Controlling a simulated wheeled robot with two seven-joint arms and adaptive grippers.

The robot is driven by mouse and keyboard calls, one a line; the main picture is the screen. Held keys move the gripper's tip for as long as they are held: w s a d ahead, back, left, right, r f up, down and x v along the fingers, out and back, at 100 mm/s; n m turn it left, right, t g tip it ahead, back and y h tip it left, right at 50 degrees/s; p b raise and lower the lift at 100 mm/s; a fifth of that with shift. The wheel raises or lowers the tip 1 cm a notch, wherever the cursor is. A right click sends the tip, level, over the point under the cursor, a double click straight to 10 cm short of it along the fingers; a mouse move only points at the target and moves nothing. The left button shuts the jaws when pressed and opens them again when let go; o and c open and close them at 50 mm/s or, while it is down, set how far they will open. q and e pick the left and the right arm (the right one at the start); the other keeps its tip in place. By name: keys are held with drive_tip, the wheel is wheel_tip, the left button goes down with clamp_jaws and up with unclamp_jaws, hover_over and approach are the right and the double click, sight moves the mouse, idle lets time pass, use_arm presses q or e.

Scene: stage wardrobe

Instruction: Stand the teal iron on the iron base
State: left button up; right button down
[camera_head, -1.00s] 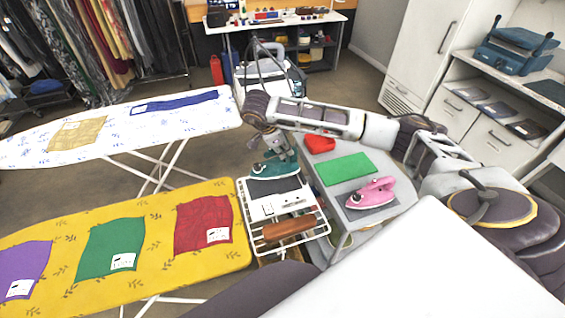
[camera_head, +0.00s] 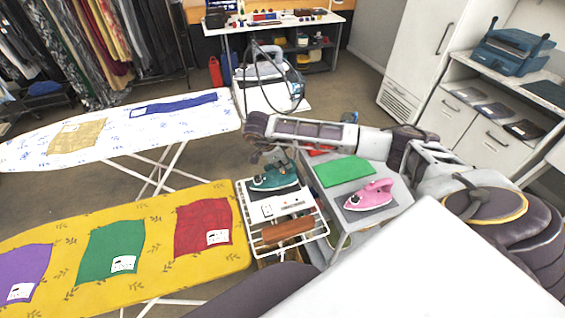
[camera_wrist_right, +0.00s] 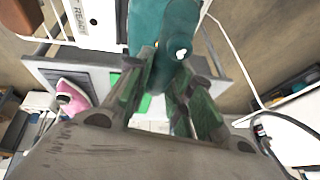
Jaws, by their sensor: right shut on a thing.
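The teal iron (camera_head: 274,178) is level over the dark iron base (camera_head: 268,192) at the back of the white wire rack. It looks as if it rests on the base, but its underside is hidden, so I cannot be sure of contact. My right gripper (camera_head: 270,156) comes down from above and is shut on the iron. In the right wrist view, the fingers (camera_wrist_right: 167,80) close on the teal iron (camera_wrist_right: 158,25). My left gripper is not in view.
A brown wooden-looking piece (camera_head: 286,228) lies on the rack's front. To the right, a grey table (camera_head: 350,222) holds a green cloth (camera_head: 344,169) and a pink iron (camera_head: 371,194). A yellow ironing board (camera_head: 155,240) stands close on the left.

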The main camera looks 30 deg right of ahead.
drive_tip(key=shift+f, duration=0.3)
drive_tip(key=shift+f, duration=0.1)
drive_tip(key=c, duration=1.3)
unclamp_jaws()
drive_tip(key=shift+o, duration=0.2)
drive_tip(key=shift+r, duration=0.2)
drive_tip(key=b+v, duration=0.1)
drive_tip(key=v, duration=1)
drive_tip(key=shift+a+r, duration=0.2)
drive_tip(key=shift+r, duration=0.15)
